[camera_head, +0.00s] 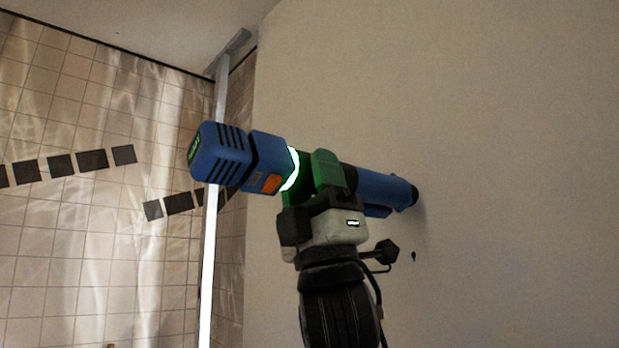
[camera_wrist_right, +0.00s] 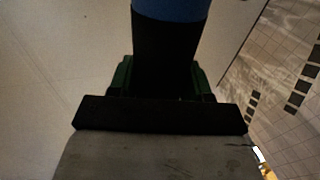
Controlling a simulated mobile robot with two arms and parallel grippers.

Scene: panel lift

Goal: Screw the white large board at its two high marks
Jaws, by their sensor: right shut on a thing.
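The white large board (camera_head: 500,130) stands upright and fills the right half of the head view. It also shows pale at the left of the right wrist view (camera_wrist_right: 50,70). My right gripper (camera_head: 318,185) is shut around the middle of a blue and black screwdriver tool (camera_head: 222,155) with a glowing ring. The tool's nose points right and meets or nearly meets the board; contact is hard to tell. A small dark mark (camera_head: 413,256) shows on the board below the nose. In the right wrist view the tool's dark body (camera_wrist_right: 168,45) sits between green fingers. My left gripper is not in view.
A metal stud (camera_head: 208,260) runs upright behind the tool, along the board's left side. A tiled wall (camera_head: 70,230) with dark square tiles fills the left. The ceiling (camera_head: 150,25) shows above. The board's face right of the tool is clear.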

